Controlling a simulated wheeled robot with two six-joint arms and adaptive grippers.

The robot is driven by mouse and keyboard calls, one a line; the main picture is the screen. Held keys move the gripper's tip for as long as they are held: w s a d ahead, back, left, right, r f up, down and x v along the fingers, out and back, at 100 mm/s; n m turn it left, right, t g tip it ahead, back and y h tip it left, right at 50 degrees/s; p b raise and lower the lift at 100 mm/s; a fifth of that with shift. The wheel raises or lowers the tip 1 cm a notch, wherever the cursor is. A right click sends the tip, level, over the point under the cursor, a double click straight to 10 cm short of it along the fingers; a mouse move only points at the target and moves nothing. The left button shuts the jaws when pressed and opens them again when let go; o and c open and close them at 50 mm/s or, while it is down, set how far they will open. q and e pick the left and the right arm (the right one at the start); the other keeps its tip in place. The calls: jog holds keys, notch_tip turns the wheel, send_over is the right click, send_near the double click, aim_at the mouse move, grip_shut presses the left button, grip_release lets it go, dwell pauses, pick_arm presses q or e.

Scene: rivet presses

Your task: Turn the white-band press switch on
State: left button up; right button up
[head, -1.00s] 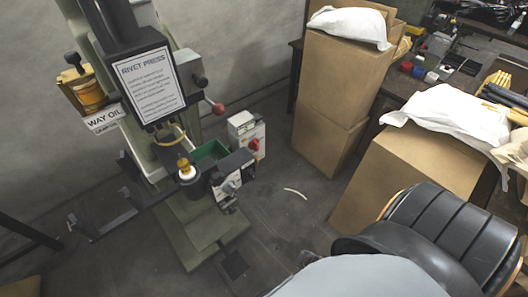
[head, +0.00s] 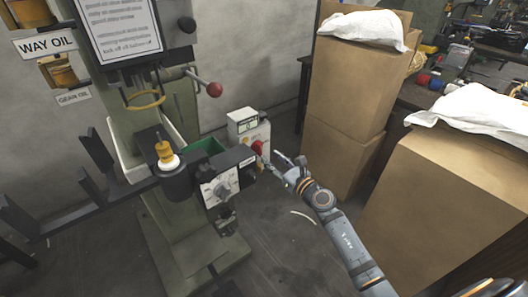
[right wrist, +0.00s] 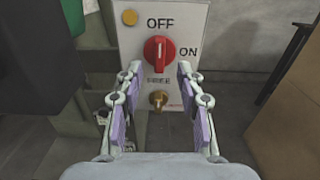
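The rivet press (head: 175,110) stands at the left in the head view, with a white ring (head: 166,163) under its yellow-tipped part. Beside it is a white switch box (head: 246,124) with a red rotary knob (head: 258,147). In the right wrist view the knob (right wrist: 159,50) sits below OFF and left of ON, its white mark upright toward OFF. My right gripper (head: 275,163) is open and empty in front of the box. Its fingers (right wrist: 159,78) stand apart either side of the knob's line, just below it; contact cannot be told. My left gripper is not in view.
A red-ball lever (head: 214,89) sticks out above the box. A dark unit with a grey dial (head: 219,187) and a green bin (head: 203,147) are left of it. Cardboard boxes (head: 350,80) stand at the right. Floor between is mostly clear.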

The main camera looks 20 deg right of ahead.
aim_at(261, 150)
jog(key=x, duration=0.6)
jog(key=shift+w+b, duration=0.1)
jog(key=shift+b, duration=0.2)
grip_shut()
